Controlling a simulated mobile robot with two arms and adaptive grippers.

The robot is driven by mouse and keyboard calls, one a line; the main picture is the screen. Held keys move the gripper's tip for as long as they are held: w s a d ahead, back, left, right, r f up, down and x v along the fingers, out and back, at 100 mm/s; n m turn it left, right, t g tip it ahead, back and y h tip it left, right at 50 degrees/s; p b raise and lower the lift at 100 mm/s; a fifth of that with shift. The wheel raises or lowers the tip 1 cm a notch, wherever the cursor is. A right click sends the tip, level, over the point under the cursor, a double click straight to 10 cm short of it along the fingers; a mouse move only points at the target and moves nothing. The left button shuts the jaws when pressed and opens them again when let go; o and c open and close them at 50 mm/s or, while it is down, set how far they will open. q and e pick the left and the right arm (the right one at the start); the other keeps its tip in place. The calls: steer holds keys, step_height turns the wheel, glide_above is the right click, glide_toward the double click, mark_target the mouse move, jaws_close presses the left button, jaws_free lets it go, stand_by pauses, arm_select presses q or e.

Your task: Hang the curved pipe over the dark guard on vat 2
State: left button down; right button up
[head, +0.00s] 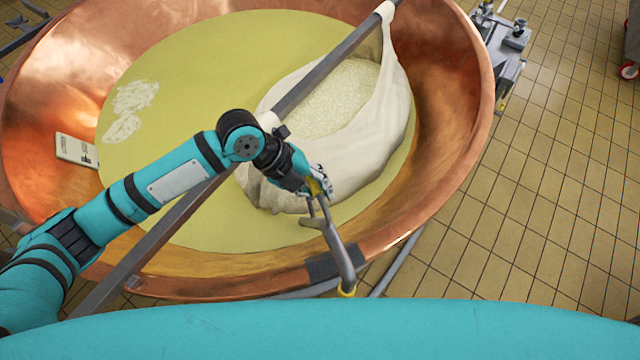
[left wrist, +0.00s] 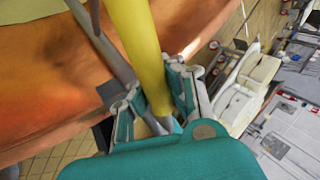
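The curved pipe (head: 341,258) is grey with yellow sections and reaches from my left gripper down across the near rim of the copper vat (head: 440,190). My left gripper (head: 318,188) is above the vat's near inner side. In the left wrist view the pipe's yellow section (left wrist: 143,50) runs between the gripper's two fingers (left wrist: 158,100), which close around it. The dark guard (head: 322,268) sits on the near rim, partly behind the pipe. I cannot tell whether the pipe rests on the guard. My right gripper is not in view.
A grey bar (head: 325,65) crosses the vat and carries a white cloth (head: 375,150) full of curd in yellow liquid (head: 210,70). A pale card (head: 76,150) is at the left inner wall. Metal equipment (head: 505,50) stands at upper right. The tiled floor (head: 540,210) at right is clear.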

arm_select(q)
steer(key=shift+w+f+b, duration=0.2)
steer(key=shift+f+b, duration=2.35)
steer(key=shift+f, duration=1.05)
steer(key=shift+f, duration=0.4)
steer(key=c, duration=1.4)
jaws_free()
steer(key=shift+s, duration=0.1)
steer(key=shift+a+f, duration=0.1)
steer(key=shift+f, duration=0.1)
steer(key=v, duration=1.2)
steer(key=shift+s+r, duration=0.2)
